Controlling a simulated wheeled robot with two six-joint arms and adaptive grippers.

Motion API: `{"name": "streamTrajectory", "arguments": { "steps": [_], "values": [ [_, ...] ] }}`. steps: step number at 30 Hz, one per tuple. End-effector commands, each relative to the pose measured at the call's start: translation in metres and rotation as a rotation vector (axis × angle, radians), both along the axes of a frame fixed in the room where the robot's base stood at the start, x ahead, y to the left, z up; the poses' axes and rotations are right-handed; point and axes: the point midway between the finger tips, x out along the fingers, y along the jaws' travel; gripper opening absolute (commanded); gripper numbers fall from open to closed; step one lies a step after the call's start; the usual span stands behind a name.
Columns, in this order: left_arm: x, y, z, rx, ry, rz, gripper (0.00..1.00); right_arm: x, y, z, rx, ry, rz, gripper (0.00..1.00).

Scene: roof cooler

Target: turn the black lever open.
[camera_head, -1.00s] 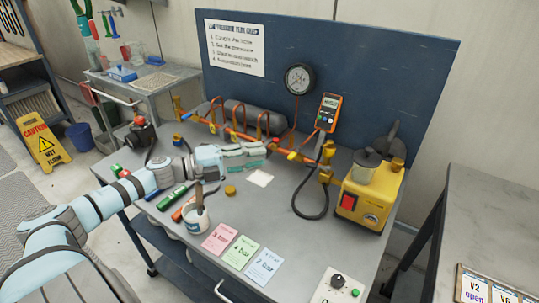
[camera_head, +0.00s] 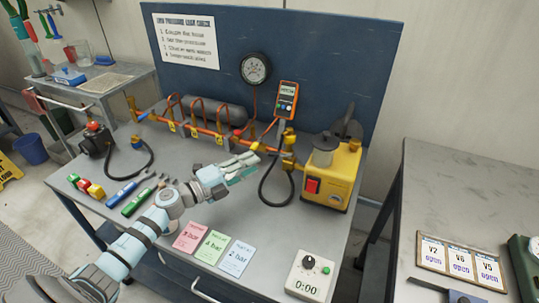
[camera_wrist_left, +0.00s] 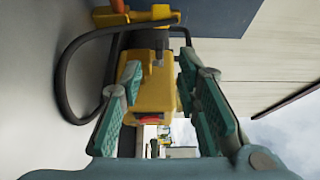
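My left gripper (camera_head: 250,165) is over the bench, in front of the right end of the copper pipe manifold (camera_head: 205,130). In the left wrist view its teal fingers (camera_wrist_left: 158,68) are apart with nothing held between them. Beyond them are a brass fitting (camera_wrist_left: 140,17) and the yellow pump (camera_wrist_left: 152,85). A brass valve group (camera_head: 288,160) stands right of the gripper, apart from it. A small dark piece (camera_head: 289,131) above this group may be the black lever; its shape and angle are too small to tell. My right gripper is not in view.
A black hose (camera_head: 264,190) loops beside the valve group. The yellow pump (camera_head: 328,172) stands to its right. A gauge (camera_head: 255,69) and an orange meter (camera_head: 287,99) are behind. Coloured cards (camera_head: 214,246) and a timer box (camera_head: 309,277) lie in front.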

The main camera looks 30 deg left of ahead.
Motion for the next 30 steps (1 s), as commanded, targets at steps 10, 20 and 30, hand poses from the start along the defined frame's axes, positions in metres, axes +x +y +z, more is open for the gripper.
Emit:
{"name": "streamTrajectory", "arguments": {
  "steps": [10, 20, 30],
  "values": [
    [0.060, -0.030, 0.000, -0.002, 0.001, -0.001, 0.30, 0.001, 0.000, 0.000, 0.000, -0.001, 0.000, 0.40],
    [0.067, -0.033, 0.000, 0.002, 0.002, -0.002, 0.30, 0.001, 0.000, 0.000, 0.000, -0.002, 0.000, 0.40],
    [0.066, -0.033, 0.000, 0.002, 0.001, -0.002, 0.00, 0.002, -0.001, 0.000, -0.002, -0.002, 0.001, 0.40]
  ]
}}
